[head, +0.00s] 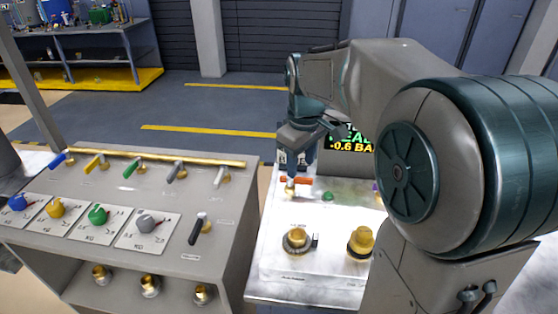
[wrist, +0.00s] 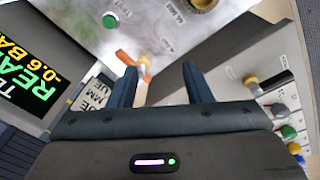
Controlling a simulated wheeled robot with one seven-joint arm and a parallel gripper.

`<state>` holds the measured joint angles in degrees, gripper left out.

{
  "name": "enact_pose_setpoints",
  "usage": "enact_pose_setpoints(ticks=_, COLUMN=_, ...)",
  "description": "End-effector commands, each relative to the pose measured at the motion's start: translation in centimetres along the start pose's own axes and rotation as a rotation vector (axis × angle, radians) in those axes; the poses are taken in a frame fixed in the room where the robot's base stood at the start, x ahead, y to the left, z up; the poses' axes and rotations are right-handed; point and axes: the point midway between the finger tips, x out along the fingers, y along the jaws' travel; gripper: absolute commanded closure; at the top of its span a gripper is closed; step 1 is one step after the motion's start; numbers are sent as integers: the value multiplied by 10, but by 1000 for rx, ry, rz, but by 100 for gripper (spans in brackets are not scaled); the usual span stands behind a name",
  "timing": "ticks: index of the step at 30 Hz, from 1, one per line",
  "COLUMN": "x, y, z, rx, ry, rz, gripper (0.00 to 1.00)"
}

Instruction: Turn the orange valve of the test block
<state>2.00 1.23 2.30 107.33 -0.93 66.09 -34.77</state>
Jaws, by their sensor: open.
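The test block (head: 340,210) is the white-topped unit in the middle of the head view. Its orange valve (head: 303,181) has a small lever handle near the block's back left corner. In the wrist view the orange lever (wrist: 126,58) sits on a brass stem (wrist: 146,62), just beyond the fingertips and nearer the left finger. My gripper (head: 293,168) is above and behind the valve. In the wrist view my gripper (wrist: 158,72) is open, with nothing held between its two dark blue fingers. Whether the left finger touches the lever I cannot tell.
A display (head: 350,138) reading -0.6 BA stands behind the block, partly hidden by my arm. A green button (head: 328,196) and brass fittings (head: 297,239) are on the block. A grey bench (head: 150,180) with coloured valves stands to the left, across a narrow gap.

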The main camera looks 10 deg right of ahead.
Motion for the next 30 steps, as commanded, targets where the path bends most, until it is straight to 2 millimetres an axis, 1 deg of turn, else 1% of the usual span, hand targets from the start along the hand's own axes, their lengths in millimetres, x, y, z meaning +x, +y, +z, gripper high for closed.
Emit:
enact_pose_setpoints(ticks=1, x=3, y=11, z=-16, rx=-56, ry=-13, rz=-12, gripper=55)
enact_pose_setpoints(ticks=3, x=6, y=23, z=-33, rx=-135, ry=-27, rz=-27, gripper=55)
enact_pose_setpoints(ticks=6, x=12, y=37, z=-54, rx=-233, ry=-41, rz=-46, gripper=55)
enact_pose_setpoints(ticks=9, x=17, y=48, z=-68, rx=-306, ry=-49, rz=-62, gripper=55)
enact_pose_setpoints(ticks=12, x=20, y=54, z=-77, rx=-351, ry=-54, rz=-73, gripper=55)
enact_pose_setpoints(ticks=17, x=28, y=57, z=-81, rx=-379, ry=-57, rz=-80, gripper=55)
enact_pose_setpoints(ticks=20, x=40, y=56, z=-80, rx=-380, ry=-58, rz=-81, gripper=55)
enact_pose_setpoints(ticks=23, x=58, y=54, z=-78, rx=-379, ry=-59, rz=-81, gripper=55)
enact_pose_setpoints(ticks=30, x=110, y=50, z=-75, rx=-378, ry=-59, rz=-81, gripper=55)
